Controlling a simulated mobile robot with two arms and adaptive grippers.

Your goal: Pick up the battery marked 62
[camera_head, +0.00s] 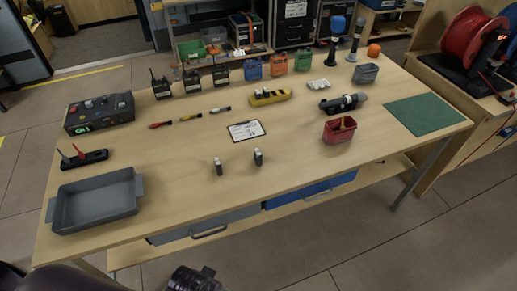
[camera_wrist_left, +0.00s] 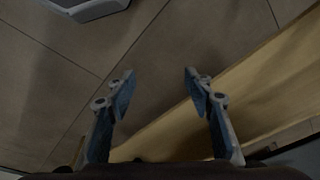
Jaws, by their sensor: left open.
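Two small upright dark batteries with light tops stand apart near the front middle of the table in the head view: a left one (camera_head: 218,166) and a right one (camera_head: 258,157). Their markings are too small to read, so I cannot tell which is 62. My left gripper (camera_wrist_left: 158,84) is open and empty in the left wrist view, with floor and a pale wooden edge beyond its fingers. No battery shows in that view. In the head view, dark parts of my own body show at the bottom left, below the table's front edge. My right gripper is not seen.
The wooden table (camera_head: 185,185) has a grey tray (camera_head: 95,201) at left, a clipboard (camera_head: 246,130) behind the batteries, and a red basket (camera_head: 339,130) and green mat (camera_head: 424,114) at right. Radios and tools line the back. The surface around the batteries is clear.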

